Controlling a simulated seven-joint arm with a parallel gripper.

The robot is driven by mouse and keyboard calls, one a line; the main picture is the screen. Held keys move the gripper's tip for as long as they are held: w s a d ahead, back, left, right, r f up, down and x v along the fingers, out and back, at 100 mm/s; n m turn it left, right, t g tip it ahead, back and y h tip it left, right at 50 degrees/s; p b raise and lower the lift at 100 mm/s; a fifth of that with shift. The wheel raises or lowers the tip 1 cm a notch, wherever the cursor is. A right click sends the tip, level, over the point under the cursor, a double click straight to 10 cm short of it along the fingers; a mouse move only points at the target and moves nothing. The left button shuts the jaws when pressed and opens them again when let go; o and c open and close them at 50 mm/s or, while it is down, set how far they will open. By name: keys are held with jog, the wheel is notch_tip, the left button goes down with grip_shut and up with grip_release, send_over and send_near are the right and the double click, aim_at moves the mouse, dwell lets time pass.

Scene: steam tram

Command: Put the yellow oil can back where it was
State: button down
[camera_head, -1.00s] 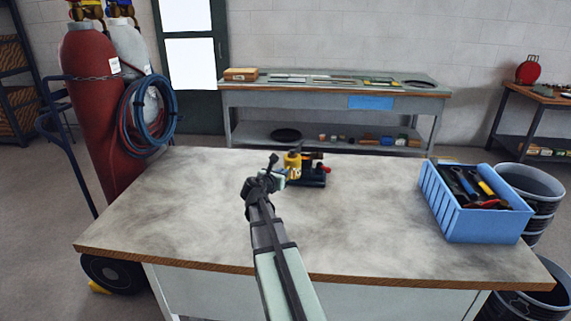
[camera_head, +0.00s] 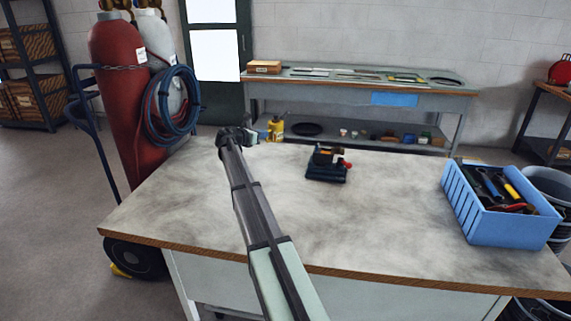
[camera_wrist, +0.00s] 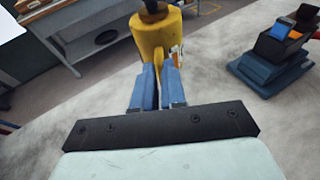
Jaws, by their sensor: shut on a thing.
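The yellow oil can (camera_head: 275,129) is in my gripper (camera_head: 256,135) near the far edge of the grey-topped table (camera_head: 240,225). In the wrist view, the blue fingers (camera_wrist: 157,88) are shut on the yellow can (camera_wrist: 150,38), which has a dark top and a pale label at its side. I cannot tell whether its base touches the table. The small dark steam tram model (camera_head: 327,165) stands to the right of the can, apart from it; it also shows at the right in the wrist view (camera_wrist: 272,58).
A blue crate of tools (camera_head: 500,205) stands on the table's right side. Gas cylinders (camera_head: 118,100) with coiled hoses (camera_head: 172,110) stand beyond the left edge. A long bench (camera_head: 350,84) stands behind.

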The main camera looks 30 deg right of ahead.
jog(key=shift+s+d+f+m+g+h, duration=0.1)
jog(key=shift+s+d+f+m+g, duration=0.4)
jog(key=shift+f, duration=1.15)
jog(key=shift+s+f+m+g+h, duration=0.1)
jog(key=shift+s+f+m+g, duration=0.15)
jog(key=shift+f+m+g, duration=1)
jog(key=shift+s+d+f+n+g+h, duration=0.15)
jog(key=shift+s+d+f+g, duration=0.2)
jog(key=shift+f, duration=1.75)
jog(key=shift+a+f, duration=0.1)
jog(key=c, duration=1.2)
grip_release()
jog(key=shift+s+a, duration=0.1)
jog(key=shift+a, duration=0.1)
jog(key=v, duration=1.1)
jog(key=shift+a+r, duration=0.2)
jog(key=shift+a, duration=0.15)
